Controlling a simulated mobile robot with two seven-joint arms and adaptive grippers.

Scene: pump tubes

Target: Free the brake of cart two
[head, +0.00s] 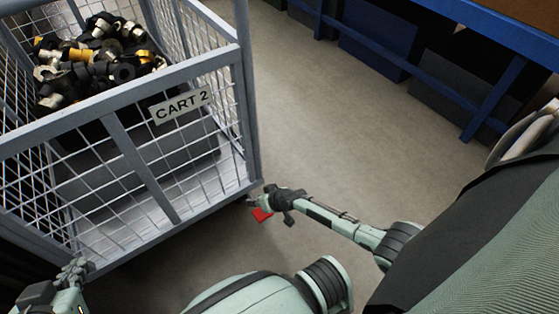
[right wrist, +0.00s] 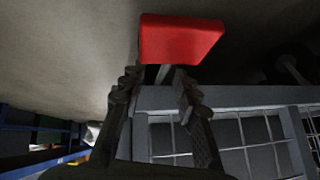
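Cart two is a grey wire-mesh cage cart (head: 120,95) at the left of the head view, with a "CART 2" plate (head: 181,104) on its top rail. A red brake pedal (head: 261,215) sits low by its near right corner. In the right wrist view the pedal (right wrist: 181,41) is just past the fingertips, its thin stem between them. My right gripper (head: 275,204) is at the pedal; its fingers (right wrist: 156,88) are apart, with no clear grip on it. My left gripper (head: 73,270) is at the cart's near left lower corner; its finger gap is unclear.
Black, yellow and metal fittings (head: 95,60) lie piled in the cart. A blue-framed rack (head: 400,62) with dark bins stands at the upper right. The grey floor (head: 340,120) between cart and rack is clear.

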